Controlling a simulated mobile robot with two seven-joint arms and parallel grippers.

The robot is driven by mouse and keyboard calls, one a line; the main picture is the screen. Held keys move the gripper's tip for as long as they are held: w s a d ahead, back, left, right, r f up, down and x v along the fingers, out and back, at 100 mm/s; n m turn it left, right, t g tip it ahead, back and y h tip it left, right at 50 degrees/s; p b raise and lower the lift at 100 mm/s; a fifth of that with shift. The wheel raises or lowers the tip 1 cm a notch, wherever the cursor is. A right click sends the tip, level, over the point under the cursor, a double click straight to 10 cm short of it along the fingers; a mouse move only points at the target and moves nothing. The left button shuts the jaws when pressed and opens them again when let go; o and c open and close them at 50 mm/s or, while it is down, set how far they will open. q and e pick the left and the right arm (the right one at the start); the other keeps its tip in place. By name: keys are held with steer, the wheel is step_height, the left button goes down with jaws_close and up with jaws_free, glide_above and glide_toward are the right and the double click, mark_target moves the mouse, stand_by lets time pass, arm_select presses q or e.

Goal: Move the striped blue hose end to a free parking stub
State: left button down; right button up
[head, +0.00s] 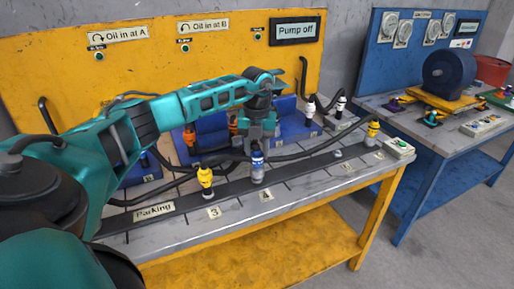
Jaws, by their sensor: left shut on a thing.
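My left gripper (257,145) reaches down over the parking rail (315,163) and is shut on the blue hose end (257,164). That hose end has a pale band near its top and stands upright at the rail, behind a number label. I cannot tell whether it is seated on a stub or just above one. A yellow hose end (205,181) stands upright on the rail to its left, behind label 3 (214,212). Another yellow hose end (373,132) stands at the rail's right end. A small bare stub (338,155) shows between the blue and right yellow ends. My right gripper is out of view.
Black hoses (315,152) run behind the rail. Blue blocks (285,108) with orange (190,139), white and black connectors stand behind, partly hidden by my arm. A small box (399,148) sits at the bench's right corner. A blue bench (430,185) stands to the right.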

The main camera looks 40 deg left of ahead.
arm_select(q)
steer(key=shift+f, duration=0.45)
steer(key=c, duration=0.6)
jaws_free()
step_height(320, 180, up, 4)
steer(key=p, duration=0.3)
steer(key=shift+f, duration=0.15)
step_height(320, 180, up, 2)
steer(key=shift+r+p, duration=0.1)
steer(key=shift+p, duration=0.3)
steer(key=shift+r, duration=0.1)
step_height(320, 180, up, 13)
